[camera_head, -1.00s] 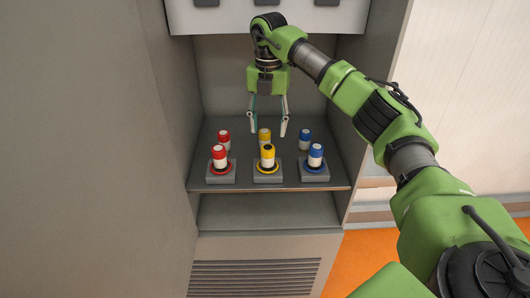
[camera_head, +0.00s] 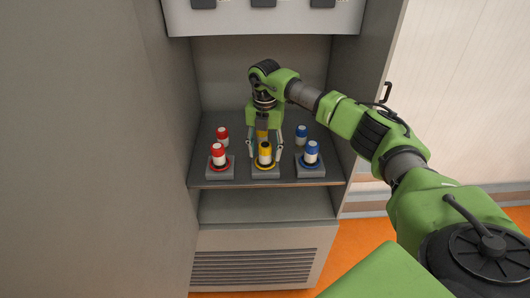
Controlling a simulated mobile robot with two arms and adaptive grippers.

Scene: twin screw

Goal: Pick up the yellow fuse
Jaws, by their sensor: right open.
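Two yellow-topped fuses stand on the cabinet shelf. The front yellow fuse (camera_head: 265,154) is upright in a grey base with a yellow ring. The rear yellow fuse (camera_head: 262,135) stands behind it, partly hidden by my gripper. My right gripper (camera_head: 265,153) points down in the middle of the shelf with its fingers spread, one to the left and one to the right of the yellow fuses. I cannot tell exactly which of the two lies between the fingertips in depth. My left gripper is not in view.
Red fuses (camera_head: 218,154) stand to the left and blue fuses (camera_head: 311,152) to the right, in front and rear rows. Cabinet walls (camera_head: 345,110) close in on both sides. A grey panel (camera_head: 290,18) hangs above. The lower shelf (camera_head: 265,206) is empty.

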